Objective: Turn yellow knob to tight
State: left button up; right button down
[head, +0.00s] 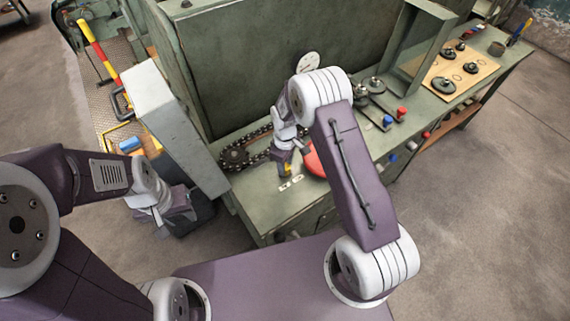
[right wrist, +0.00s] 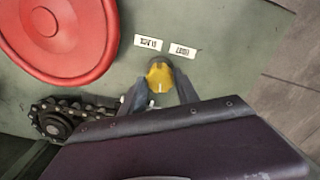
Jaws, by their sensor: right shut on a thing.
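The yellow knob (right wrist: 160,74) sits on the green bench top, between the two fingers of my right gripper (right wrist: 162,88) in the right wrist view. The fingers are shut on its sides. A small white mark shows on the knob's near side. Two white labels lie just beyond it, a left one (right wrist: 148,42) and a right one (right wrist: 182,50); their upside-down print is too small to read surely. In the head view the knob (head: 287,170) shows small below my right gripper. My left gripper (head: 172,214) hangs low at the left, away from the knob; its finger opening is unclear.
A red round part (right wrist: 68,32) and a chain with sprocket (head: 236,157) lie close to the knob. A grey upright panel (head: 172,125) stands between my left gripper and the bench. Red and blue knobs (head: 400,112) stand further right along the bench.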

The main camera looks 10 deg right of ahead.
jog(key=n, duration=0.7)
jog(key=shift+w+r, duration=0.15)
jog(key=shift+w, duration=0.05)
jog(key=n, duration=0.3)
jog(key=shift+n, duration=2.3)
jog(key=c, duration=1.1)
grip_release()
jog(key=shift+o, duration=1)
jog(key=shift+s, duration=0.15)
notch_tip(320, 180, up, 9)
jog(key=b, duration=0.1)
